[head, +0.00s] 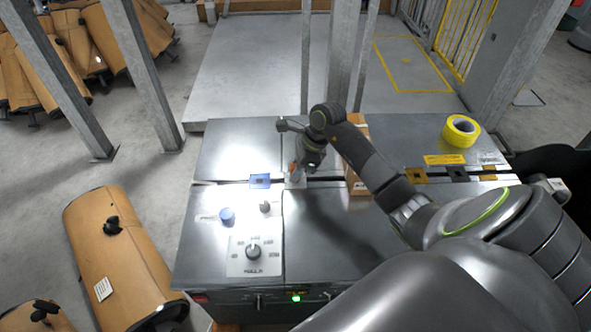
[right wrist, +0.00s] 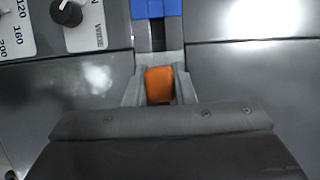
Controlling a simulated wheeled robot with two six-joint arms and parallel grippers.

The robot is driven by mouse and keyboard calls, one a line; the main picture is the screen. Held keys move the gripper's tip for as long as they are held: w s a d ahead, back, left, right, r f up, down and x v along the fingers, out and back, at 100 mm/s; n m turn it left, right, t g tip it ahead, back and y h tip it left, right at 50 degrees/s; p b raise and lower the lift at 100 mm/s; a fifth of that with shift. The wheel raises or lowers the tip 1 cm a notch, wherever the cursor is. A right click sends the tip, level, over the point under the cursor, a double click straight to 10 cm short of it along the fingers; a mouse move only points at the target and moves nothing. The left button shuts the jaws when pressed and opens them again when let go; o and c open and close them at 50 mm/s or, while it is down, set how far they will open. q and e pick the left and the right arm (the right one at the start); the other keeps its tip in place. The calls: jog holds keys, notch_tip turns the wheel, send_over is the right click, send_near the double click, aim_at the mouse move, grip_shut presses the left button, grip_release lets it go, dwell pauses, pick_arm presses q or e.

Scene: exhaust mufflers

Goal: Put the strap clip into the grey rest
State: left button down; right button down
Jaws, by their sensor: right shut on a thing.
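My right gripper (head: 296,172) points down over the middle of the metal bench. In the right wrist view its fingers (right wrist: 159,88) are shut on a small orange piece (right wrist: 159,84), which looks like the strap clip. In the head view only a bit of orange shows beside the fingers. A small pale grey shape (head: 296,184) shows at the fingertips and may be the grey rest; I cannot tell whether the clip touches it. My left gripper is not in view.
A blue block (head: 260,181) lies left of the gripper. Yellow tape (head: 461,131) lies at the back right.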

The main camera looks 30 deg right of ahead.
pick_arm(q)
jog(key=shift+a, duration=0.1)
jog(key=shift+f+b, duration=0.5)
jog(key=shift+b, duration=0.05)
pick_arm(e)
jog(key=shift+f, duration=0.45)
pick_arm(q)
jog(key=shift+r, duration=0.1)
pick_arm(e)
jog(key=c, duration=1.1)
grip_release()
jog(key=shift+r, duration=0.1)
jog(key=shift+c, duration=0.2)
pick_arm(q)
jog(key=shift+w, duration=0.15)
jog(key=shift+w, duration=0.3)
pick_arm(e)
jog(key=v, duration=1.7)
jog(key=shift+r, duration=0.2)
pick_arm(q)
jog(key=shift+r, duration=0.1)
pick_arm(e)
jog(key=shift+d, duration=0.1)
